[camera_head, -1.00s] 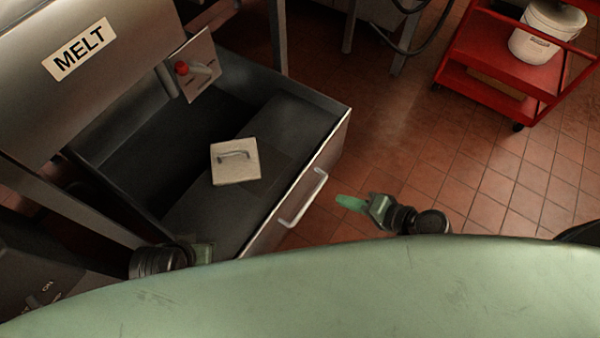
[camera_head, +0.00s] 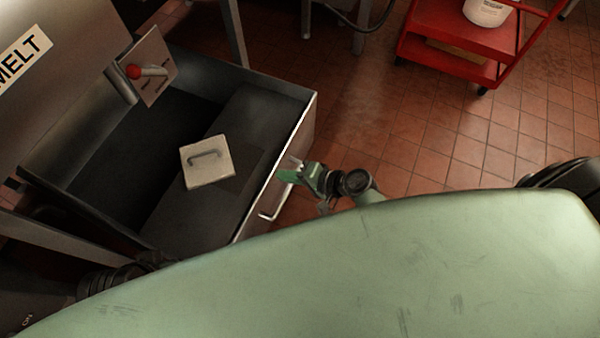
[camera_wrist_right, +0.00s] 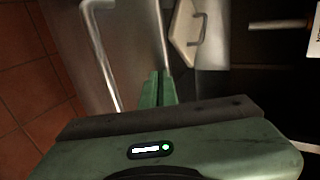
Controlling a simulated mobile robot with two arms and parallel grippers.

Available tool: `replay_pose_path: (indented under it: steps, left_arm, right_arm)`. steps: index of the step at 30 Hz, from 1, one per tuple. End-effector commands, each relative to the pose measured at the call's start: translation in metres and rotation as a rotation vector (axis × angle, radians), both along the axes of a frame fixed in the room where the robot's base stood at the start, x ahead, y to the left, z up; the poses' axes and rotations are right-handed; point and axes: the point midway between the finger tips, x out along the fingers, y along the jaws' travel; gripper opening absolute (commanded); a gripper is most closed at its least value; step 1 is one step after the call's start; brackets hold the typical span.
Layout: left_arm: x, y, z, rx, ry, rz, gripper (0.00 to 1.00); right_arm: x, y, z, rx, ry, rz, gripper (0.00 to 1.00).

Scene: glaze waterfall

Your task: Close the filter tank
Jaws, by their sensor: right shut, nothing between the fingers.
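The filter tank (camera_head: 296,105) is a dark metal drawer-like tank standing pulled out from under the steel machine. A bar handle (camera_head: 272,205) is on its front panel; it also shows in the right wrist view (camera_wrist_right: 97,50). My right gripper (camera_head: 285,175) is shut and empty, its green fingertips close to the front panel near the handle; I cannot tell whether they touch. The fingertips also show in the right wrist view (camera_wrist_right: 157,88), pointing at the panel. My left wrist shows at the lower left, but its fingers are hidden or too dark to make out.
A square pale lid with a handle (camera_head: 207,162) sits on the tank. A red-knobbed lever (camera_head: 140,71) is on the machine marked MELT (camera_head: 20,58). A red cart (camera_head: 462,38) with a white bucket (camera_head: 488,12) stands at upper right. Tiled floor between is free.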

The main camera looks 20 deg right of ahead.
Motion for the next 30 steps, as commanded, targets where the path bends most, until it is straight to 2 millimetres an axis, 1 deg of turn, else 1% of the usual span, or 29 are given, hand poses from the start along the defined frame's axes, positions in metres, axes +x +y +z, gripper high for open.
replay_pose_path:
  steps: [3,15,20,25,30]
  left_arm:
    - [0.000,0.000,0.001,0.000,-0.001,0.000,0.36]
    - [0.000,0.000,0.001,0.000,-0.001,0.000,0.36]
    - [0.000,0.000,0.001,0.000,-0.001,0.000,0.36]
    - [-0.001,0.000,0.001,0.000,0.001,0.000,0.36]
    - [-0.004,0.000,0.003,0.001,0.007,0.001,0.36]
  right_arm:
    - [0.005,0.005,0.000,-0.001,-0.001,0.001,0.00]
    - [0.006,0.006,0.000,-0.001,-0.001,0.000,0.00]
    - [0.012,0.011,0.001,0.000,-0.002,0.000,0.00]
    - [0.029,0.030,0.001,0.002,-0.004,0.002,0.00]
    - [0.055,0.055,0.002,0.002,-0.005,0.001,0.00]
